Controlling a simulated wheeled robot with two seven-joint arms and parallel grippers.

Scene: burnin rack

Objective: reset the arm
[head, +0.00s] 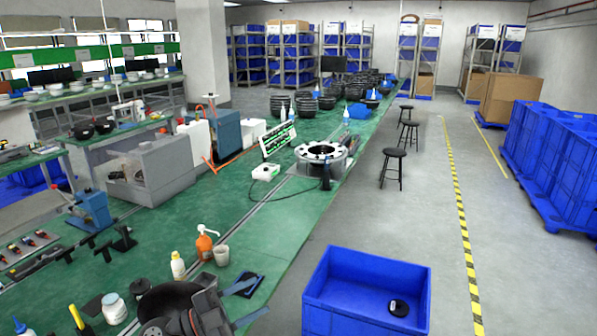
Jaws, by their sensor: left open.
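My left gripper (258,296) is at the bottom of the head view, low over the near part of the green bench (270,213). Its dark arm comes in at the bottom edge, left of centre. Its two bluish fingers point right and stand apart, with nothing visible between them. A small dark blue flat item lies by the upper finger; I cannot tell whether they touch. My right gripper and arm are not in view.
A blue crate (366,290) holding a small black-and-white item stands right of the gripper. An orange pump bottle (204,246), a beige cup (221,256) and a yellowish bottle (178,266) stand just beyond it. Black stools (393,154) stand along the bench; the grey floor is open.

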